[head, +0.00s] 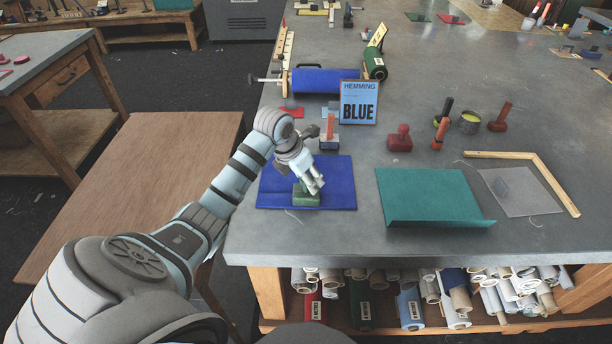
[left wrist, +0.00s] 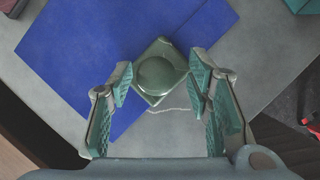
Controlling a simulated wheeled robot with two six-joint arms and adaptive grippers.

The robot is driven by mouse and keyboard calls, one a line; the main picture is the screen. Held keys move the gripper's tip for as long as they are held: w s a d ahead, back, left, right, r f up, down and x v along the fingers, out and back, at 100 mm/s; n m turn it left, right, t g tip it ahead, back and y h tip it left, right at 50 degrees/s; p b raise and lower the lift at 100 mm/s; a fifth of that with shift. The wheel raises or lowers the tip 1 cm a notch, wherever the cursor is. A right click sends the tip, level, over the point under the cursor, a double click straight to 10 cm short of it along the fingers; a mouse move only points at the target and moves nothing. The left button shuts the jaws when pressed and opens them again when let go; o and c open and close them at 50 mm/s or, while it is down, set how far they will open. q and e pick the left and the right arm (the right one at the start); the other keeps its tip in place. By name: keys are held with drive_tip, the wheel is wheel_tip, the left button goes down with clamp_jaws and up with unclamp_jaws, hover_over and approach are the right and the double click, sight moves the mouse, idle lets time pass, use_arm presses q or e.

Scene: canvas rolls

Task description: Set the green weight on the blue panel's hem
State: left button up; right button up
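The blue panel (head: 335,181) lies flat on the grey table near its front left corner. The green weight (head: 306,199), a squarish block with a round knob, sits at the panel's near edge. The panel (left wrist: 75,60) and the weight (left wrist: 160,76) also show in the left wrist view, with the weight over the panel's edge. My left gripper (head: 317,187) is just above the weight. Its fingers (left wrist: 161,82) are open on either side of the knob, with gaps to the weight. My right gripper is not in view.
A "HEMMING BLUE" sign (head: 359,103) and a red-handled block (head: 330,133) stand behind the panel. A teal panel (head: 428,195) with a raised near edge lies to the right. A red stamp-like weight (head: 400,139) stands behind it. Bare table separates the panels.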

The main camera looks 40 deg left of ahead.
use_arm(q)
drive_tip(key=shift+r+p, duration=0.3)
drive_tip(key=shift+r, duration=0.1)
drive_tip(key=v, duration=1.1)
drive_tip(key=shift+s+r, duration=0.15)
drive_tip(key=shift+r, duration=0.25)
